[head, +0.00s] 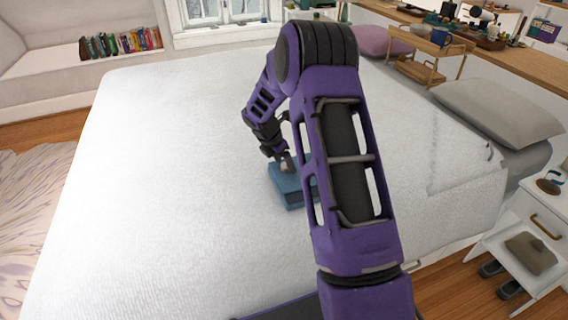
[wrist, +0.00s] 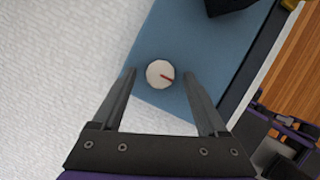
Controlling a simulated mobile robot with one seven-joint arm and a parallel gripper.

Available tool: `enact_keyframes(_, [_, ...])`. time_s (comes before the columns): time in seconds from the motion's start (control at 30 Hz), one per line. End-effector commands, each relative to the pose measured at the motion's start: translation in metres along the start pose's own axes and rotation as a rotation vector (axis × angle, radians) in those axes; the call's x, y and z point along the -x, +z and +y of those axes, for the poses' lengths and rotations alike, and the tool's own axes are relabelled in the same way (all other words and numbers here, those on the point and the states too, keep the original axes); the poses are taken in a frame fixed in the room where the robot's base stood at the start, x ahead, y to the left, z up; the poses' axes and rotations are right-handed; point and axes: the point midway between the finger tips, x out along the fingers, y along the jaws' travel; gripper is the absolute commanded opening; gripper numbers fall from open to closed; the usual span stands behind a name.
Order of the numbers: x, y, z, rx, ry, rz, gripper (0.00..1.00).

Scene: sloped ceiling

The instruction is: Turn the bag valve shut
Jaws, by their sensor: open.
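The bag is a blue, flat-sided block (head: 286,192) lying on the white bed, partly hidden behind my arm in the head view. In the wrist view the blue bag (wrist: 195,52) fills the upper middle. The valve (wrist: 160,74) is a round whitish disc with a red mark pointing right and slightly down. My gripper (wrist: 158,73) is open, with one finger on each side of the valve and gaps between them and it. In the head view my gripper (head: 284,160) is over the bag, its fingertips hard to make out.
The white bed (head: 140,190) gives wide clear room around the bag. Pillows (head: 500,110) and a wooden tray stand (head: 420,62) are at the right. A black object (wrist: 230,6) sits at the bag's upper edge in the wrist view.

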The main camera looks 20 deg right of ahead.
Motion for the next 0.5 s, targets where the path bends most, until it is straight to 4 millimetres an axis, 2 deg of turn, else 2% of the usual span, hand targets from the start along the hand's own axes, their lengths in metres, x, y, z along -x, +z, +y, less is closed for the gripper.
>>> enact_keyframes(0.27, [-0.0019, 0.0003, 0.0, 0.0, 0.0, 0.0, 0.76])
enact_keyframes(0.37, [-0.0018, 0.0002, 0.0, 0.0, 0.0, 0.0, 0.62])
enact_keyframes(0.5, [-0.0017, 0.0001, 0.0001, 0.0, 0.0, 0.0, 0.36])
